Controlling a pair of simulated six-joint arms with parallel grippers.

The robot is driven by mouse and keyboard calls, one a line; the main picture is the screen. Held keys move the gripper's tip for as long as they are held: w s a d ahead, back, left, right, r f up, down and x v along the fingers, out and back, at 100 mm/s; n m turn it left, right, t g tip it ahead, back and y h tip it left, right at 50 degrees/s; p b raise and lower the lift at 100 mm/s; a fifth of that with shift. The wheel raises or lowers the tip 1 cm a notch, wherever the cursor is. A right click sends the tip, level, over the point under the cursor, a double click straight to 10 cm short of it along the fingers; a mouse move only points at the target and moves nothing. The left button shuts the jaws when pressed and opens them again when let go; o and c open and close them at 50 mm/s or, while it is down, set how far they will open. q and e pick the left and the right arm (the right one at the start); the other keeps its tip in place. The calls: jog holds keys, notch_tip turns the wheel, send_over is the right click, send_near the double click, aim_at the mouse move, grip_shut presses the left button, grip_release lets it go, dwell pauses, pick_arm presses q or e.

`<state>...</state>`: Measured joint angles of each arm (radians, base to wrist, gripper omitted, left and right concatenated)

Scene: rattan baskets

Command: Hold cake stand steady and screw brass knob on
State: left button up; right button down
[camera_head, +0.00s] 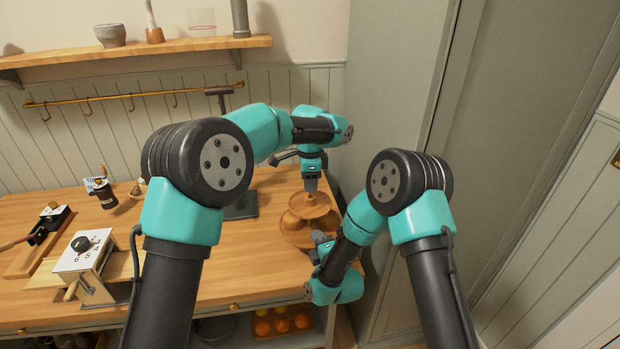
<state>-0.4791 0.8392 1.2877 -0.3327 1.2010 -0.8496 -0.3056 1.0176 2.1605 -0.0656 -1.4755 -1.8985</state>
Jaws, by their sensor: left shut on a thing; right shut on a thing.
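The brown tiered cake stand (291,221) stands upright on the wooden table near its right end, with a small upper tier above a wider lower one. My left gripper (311,188) points down at the middle of the stand's top and is shut. Its fingers hide the brass knob between them, so I cannot see the thread. My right gripper (319,241) is low at the stand's front right side and is shut on the stand. My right forearm hides part of the lower tier.
A dark post on a flat base (241,206) stands close left of the cake stand. A white-topped box (83,250), a dark cup (105,197) and a wooden tool holder (32,256) are farther left. A tall cabinet (400,90) closes off the right side.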

pick_arm(q)
jog(key=shift+f, duration=0.1)
dwell(0.5)
jog(key=shift+f, duration=0.8)
jog(key=shift+f, duration=0.55)
dwell(0.5)
jog(key=m, duration=1.7)
jog(key=shift+m, duration=0.3)
jog(key=m, duration=0.5)
